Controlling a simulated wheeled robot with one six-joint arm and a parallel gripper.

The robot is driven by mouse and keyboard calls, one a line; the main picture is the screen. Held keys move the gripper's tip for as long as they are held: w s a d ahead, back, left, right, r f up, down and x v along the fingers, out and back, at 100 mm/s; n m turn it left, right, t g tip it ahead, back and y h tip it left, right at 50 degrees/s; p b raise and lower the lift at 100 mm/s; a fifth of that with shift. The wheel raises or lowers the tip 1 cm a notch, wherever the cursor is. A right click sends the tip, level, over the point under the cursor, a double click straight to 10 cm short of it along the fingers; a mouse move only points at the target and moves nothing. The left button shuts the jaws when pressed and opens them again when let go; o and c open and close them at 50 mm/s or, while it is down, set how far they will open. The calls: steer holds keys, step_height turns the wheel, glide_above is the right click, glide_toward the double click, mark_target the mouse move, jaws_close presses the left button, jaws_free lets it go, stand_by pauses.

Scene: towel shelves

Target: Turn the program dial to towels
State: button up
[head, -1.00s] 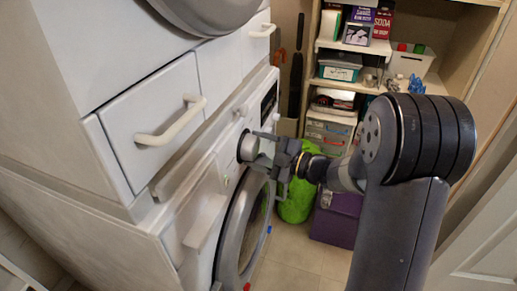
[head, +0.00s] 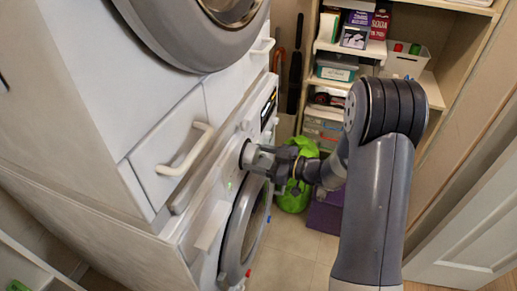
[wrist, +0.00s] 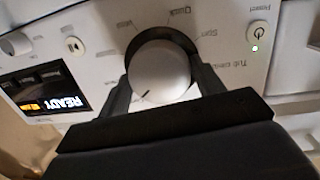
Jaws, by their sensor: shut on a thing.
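The program dial (wrist: 160,72) is a round white knob with a dark pointer mark, on the white panel of the lower washer. In the wrist view its pointer is toward the lower left of the knob. Labels around it include Quick, Spin and Tub clean; the labels below are hidden behind my gripper. My gripper (head: 262,156) is at the dial in the head view. Its fingers are on both sides of the dial, shut on it. In the wrist view, the display (wrist: 45,95) left of the dial reads READY.
The power button (wrist: 259,33) has a green light beside it. A white drawer handle (head: 188,152) sticks out above the panel. The round washer door (head: 245,230) lies below. A wooden shelf (head: 433,92), a green bag (head: 296,196) and a purple box (head: 327,214) stand behind.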

steer(key=m+p, duration=0.3)
steer(key=shift+r+g, duration=0.2)
steer(key=shift+g, duration=0.1)
steer(key=shift+f+m+p, duration=0.1)
steer(key=shift+m+p, duration=0.7)
steer(key=shift+p, duration=0.05)
steer(key=shift+f+g, duration=0.1)
steer(key=shift+g, duration=0.2)
steer(key=o, duration=1)
steer(key=b+v, duration=0.1)
steer(key=v, duration=0.9)
steer(key=shift+s+d, duration=0.2)
steer(key=shift+d, duration=0.2)
